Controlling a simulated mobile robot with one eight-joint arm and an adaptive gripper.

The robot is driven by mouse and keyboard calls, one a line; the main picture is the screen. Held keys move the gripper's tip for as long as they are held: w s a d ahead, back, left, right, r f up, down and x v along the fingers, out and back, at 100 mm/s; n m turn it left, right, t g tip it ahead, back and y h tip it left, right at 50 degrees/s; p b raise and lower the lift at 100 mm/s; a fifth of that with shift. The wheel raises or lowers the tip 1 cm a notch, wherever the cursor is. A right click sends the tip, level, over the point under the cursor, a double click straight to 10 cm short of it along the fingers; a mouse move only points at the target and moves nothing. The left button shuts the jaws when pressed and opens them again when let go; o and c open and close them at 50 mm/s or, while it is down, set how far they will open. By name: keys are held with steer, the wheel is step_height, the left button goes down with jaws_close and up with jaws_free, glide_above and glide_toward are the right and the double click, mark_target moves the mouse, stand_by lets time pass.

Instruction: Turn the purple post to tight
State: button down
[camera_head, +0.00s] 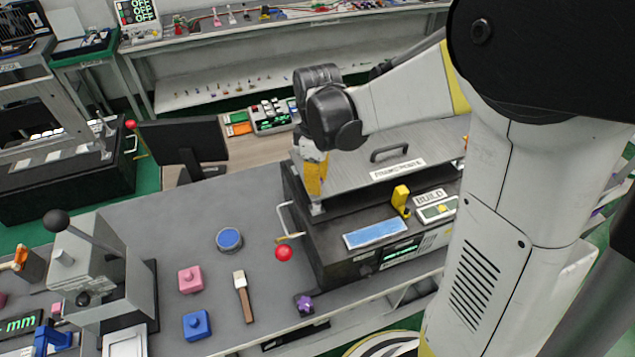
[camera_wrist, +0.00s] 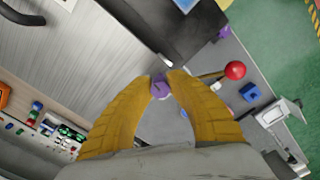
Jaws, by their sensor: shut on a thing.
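The purple post (camera_wrist: 160,89) shows in the wrist view between the tips of my yellow fingers. My gripper (camera_wrist: 161,78) is shut on it, one finger on each side. In the head view my gripper (camera_head: 314,188) points down at the left side of the dark machine (camera_head: 330,256), beside its grey lid (camera_head: 350,155). The post is hidden behind the fingers there. No mark for tight can be read in either view, so I cannot tell how far the post is turned.
A red-ball lever (camera_head: 284,253) sticks out left of the machine. A purple knob (camera_head: 303,303) sits near the table's front edge. Pink (camera_head: 191,279) and blue (camera_head: 197,325) blocks, a brush (camera_head: 243,297) and a blue disc (camera_head: 229,239) lie left. A monitor (camera_head: 185,140) stands behind.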

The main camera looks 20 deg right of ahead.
steer(key=m, duration=0.4)
steer(key=shift+m+b, duration=0.3)
steer(key=shift+b, duration=0.05)
steer(key=m, duration=0.3)
steer(key=shift+m, duration=0.4)
steer(key=m+b, duration=0.1)
steer(key=m, duration=0.3)
steer(key=shift+a, duration=0.1)
steer(key=shift+m, duration=2.1)
steer(key=c, duration=1.3)
jaws_free()
steer(key=shift+r, duration=0.1)
